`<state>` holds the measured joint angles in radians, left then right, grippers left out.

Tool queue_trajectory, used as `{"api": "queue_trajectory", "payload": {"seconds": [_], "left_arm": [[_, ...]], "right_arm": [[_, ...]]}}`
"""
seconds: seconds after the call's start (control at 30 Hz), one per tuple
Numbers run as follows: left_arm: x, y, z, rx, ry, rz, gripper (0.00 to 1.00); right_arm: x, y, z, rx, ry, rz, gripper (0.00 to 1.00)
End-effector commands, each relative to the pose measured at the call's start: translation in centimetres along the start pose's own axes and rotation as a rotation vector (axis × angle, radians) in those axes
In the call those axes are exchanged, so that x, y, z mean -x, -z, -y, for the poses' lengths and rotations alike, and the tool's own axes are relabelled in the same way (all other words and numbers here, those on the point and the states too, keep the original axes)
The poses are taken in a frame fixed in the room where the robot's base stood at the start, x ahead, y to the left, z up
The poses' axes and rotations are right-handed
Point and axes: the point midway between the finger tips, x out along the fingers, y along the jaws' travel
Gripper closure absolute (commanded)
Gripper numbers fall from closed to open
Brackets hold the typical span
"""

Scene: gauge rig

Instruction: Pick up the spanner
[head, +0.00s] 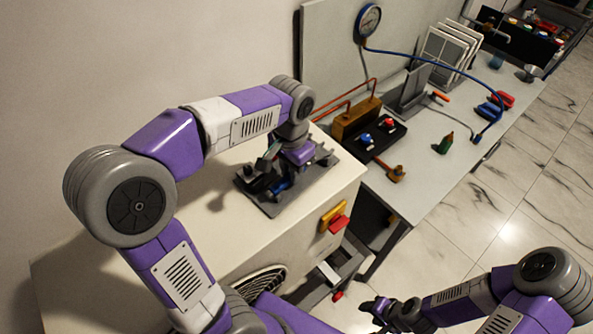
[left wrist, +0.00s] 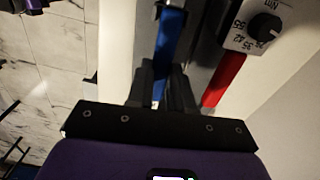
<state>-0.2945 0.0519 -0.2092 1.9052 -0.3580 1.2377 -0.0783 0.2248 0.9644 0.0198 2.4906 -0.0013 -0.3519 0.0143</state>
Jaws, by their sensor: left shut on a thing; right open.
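My left gripper (head: 279,182) is low over a grey tray (head: 315,178) on top of the pale cabinet. In the left wrist view its two dark fingers (left wrist: 163,88) are shut on a long blue bar, which I take to be the spanner (left wrist: 169,38). A bit of blue also shows under the gripper in the head view; the wrist and fingers hide most of it. I cannot tell whether the bar touches the tray. My right gripper (head: 377,308) is open and empty, at the bottom of the head view.
Beside the blue bar lie a red bar (left wrist: 224,80) and a dial marked Nm (left wrist: 264,28). The cabinet's left top is clear.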

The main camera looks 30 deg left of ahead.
Motion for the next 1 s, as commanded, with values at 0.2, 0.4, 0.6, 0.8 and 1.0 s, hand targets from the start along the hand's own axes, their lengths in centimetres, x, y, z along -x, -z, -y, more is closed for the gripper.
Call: {"api": "queue_trajectory", "payload": {"seconds": [0.2, 0.4, 0.6, 0.8, 1.0], "left_arm": [[0.2, 0.0, 0.0, 0.000, 0.000, -0.002, 1.00], [3.1, 0.1, 0.0, 0.000, 0.001, -0.006, 1.00], [7.3, 0.1, 0.0, 0.000, 0.001, -0.006, 1.00], [9.7, 0.1, 0.0, 0.000, 0.001, -0.003, 1.00], [10.1, 0.0, 0.0, -0.001, 0.001, -0.001, 1.00]], "right_arm": [[0.1, 0.0, 0.0, 0.000, 0.000, 0.000, 0.50], [0.8, 0.0, 0.3, 0.000, 0.000, 0.000, 0.50], [1.6, -0.1, 0.6, 0.000, 0.000, 0.000, 0.50], [2.1, -0.1, 0.8, 0.000, 0.000, 0.000, 0.50], [2.1, -0.1, 0.8, 0.000, 0.000, 0.000, 0.50]]}}
